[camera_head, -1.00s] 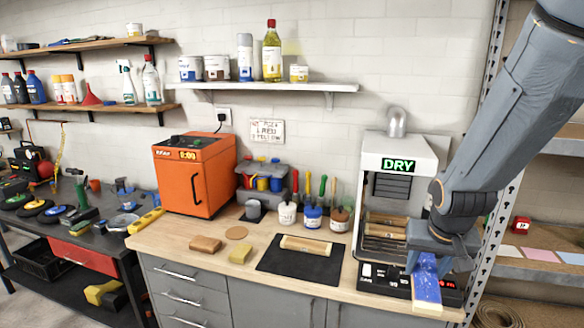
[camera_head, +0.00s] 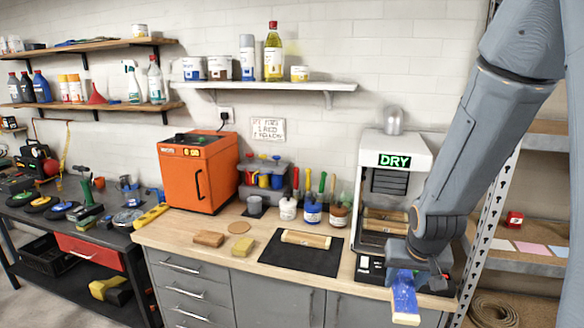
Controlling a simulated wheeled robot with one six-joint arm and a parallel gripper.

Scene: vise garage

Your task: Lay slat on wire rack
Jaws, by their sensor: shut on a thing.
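A blue-painted slat (camera_head: 405,300) is held in my gripper (camera_head: 405,275), pointing down and toward the front of the bench, with a pale end at the bottom. My gripper is shut on it, in front of the white dryer (camera_head: 420,150) with the green DRY sign. Inside the dryer's open front are rack levels with pale wooden pieces (camera_head: 385,214) on them; the wires are too small to make out well, and my arm hides the right part. Another slat, bare wood (camera_head: 306,239), lies on the black mat (camera_head: 283,257).
An orange oven (camera_head: 197,173) stands at the left of the wooden bench. Paint jars with brushes (camera_head: 312,212) stand behind the mat. A brown block (camera_head: 209,238) and a yellow sponge (camera_head: 243,247) lie left of it. A metal shelf post (camera_head: 490,230) rises at the right.

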